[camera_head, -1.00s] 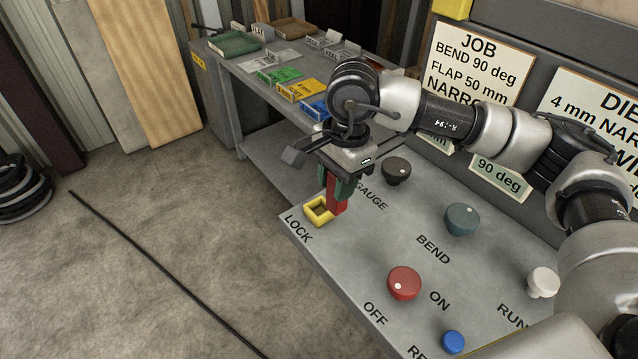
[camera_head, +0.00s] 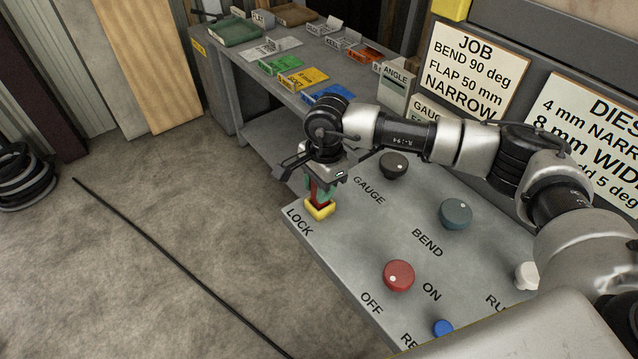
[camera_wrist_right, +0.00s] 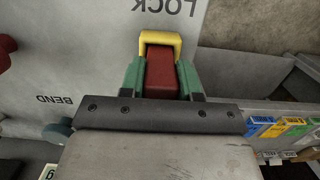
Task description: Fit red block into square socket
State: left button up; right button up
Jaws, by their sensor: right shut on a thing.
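The red block (camera_head: 319,194) is held upright between the green fingers of my right gripper (camera_head: 320,190). The yellow square socket (camera_head: 320,211) sits near the LOCK label at the panel's left corner. The block's lower end meets the socket in the head view; whether it is inside the opening or just over it, I cannot tell. In the right wrist view the red block (camera_wrist_right: 161,72) shows between both fingers (camera_wrist_right: 161,82), with the yellow socket rim (camera_wrist_right: 160,38) around its far end. My left gripper is not in view.
The panel carries a dark GAUGE knob (camera_head: 394,165), a teal BEND knob (camera_head: 456,214), a red knob (camera_head: 398,275), a blue button (camera_head: 443,328) and a white knob (camera_head: 526,275). A bench with colored trays (camera_head: 302,77) stands behind. Signs hang at the right.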

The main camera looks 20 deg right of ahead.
jog(key=shift+f, duration=0.15)
jog(key=o, duration=1)
jog(key=shift+c, duration=0.2)
jog(key=shift+r, duration=0.35)
jog(key=r+b, duration=0.1)
jog(key=r, duration=0.2)
jog(key=d+r+b, duration=0.1)
jog(key=r, duration=0.3)
jog(key=r+b, duration=0.1)
jog(key=r, duration=0.2)
jog(key=shift+w+d+r, duration=0.15)
jog(key=shift+w+r, duration=0.05)
jog(key=shift+r, duration=0.05)
jog(key=shift+r+b, duration=0.3)
jog(key=shift+r, duration=0.3)
